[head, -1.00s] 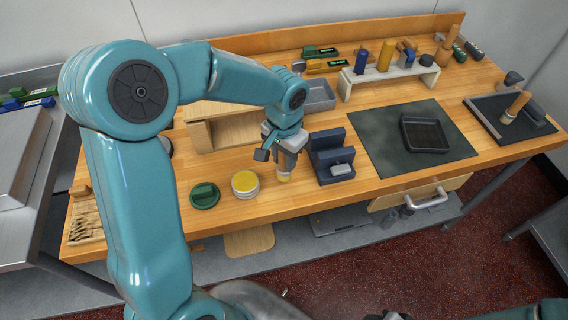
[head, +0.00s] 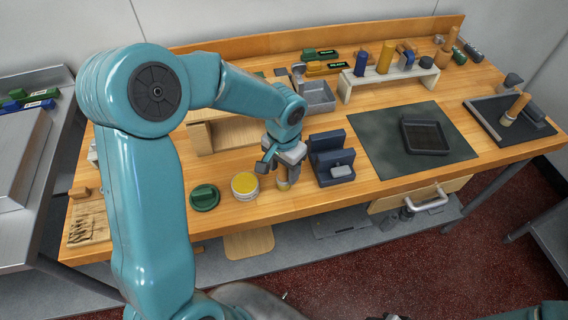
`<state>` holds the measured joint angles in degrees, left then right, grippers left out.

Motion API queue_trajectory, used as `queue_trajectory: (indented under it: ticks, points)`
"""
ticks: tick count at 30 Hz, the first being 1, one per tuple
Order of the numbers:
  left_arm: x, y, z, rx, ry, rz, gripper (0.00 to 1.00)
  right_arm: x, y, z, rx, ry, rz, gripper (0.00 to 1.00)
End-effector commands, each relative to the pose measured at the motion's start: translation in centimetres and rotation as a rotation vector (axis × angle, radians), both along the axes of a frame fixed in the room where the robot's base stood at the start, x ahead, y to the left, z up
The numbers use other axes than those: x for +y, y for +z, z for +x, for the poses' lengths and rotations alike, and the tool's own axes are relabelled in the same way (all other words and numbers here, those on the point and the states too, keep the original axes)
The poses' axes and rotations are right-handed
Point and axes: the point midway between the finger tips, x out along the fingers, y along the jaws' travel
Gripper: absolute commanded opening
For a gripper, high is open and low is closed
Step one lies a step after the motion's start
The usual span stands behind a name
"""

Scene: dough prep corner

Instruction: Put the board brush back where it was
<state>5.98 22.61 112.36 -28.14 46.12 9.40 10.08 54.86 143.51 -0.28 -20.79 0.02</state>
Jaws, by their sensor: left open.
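My left gripper (head: 284,178) points down near the front edge of the wooden worktable (head: 232,214). It is open, around or just above a small pale and yellow item (head: 283,186), mostly hidden by the fingers. I cannot tell whether this is the board brush. A wooden-handled tool (head: 515,107) that looks like a brush stands tilted in a dark tray (head: 540,133) at the right. A navy stand (head: 322,160) with a grey block (head: 342,171) is just right of my left gripper. My right gripper is not in view.
A yellow-topped round tin (head: 245,186) and a green lid (head: 204,197) are left of the gripper. A dark mat (head: 375,145) holds a black pan (head: 425,136). A white rack (head: 391,78) stands behind. The front strip right of the navy stand is clear.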

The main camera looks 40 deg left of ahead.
Motion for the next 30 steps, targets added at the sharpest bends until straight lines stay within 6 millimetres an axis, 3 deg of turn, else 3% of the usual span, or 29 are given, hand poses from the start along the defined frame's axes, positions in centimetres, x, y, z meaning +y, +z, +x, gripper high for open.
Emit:
queue_trajectory:
  ticks: [5, 12, 18, 23, 30]
  points:
    - [0.0, 1.9, 0.1, -0.005, 0.000, 0.002, 0.56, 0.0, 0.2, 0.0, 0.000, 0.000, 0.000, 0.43]
    - [0.0, 7.6, 0.1, -0.007, 0.001, 0.000, 0.56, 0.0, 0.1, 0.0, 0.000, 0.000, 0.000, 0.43]
    - [0.0, 11.1, 0.0, -0.004, 0.000, 0.000, 0.56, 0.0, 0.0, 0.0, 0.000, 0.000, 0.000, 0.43]
    - [0.0, 12.2, -0.1, 0.000, -0.001, 0.000, 0.56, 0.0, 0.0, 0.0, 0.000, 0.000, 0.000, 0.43]
    - [0.0, 12.4, -0.1, 0.000, 0.000, 0.000, 0.56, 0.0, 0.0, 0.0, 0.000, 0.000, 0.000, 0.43]
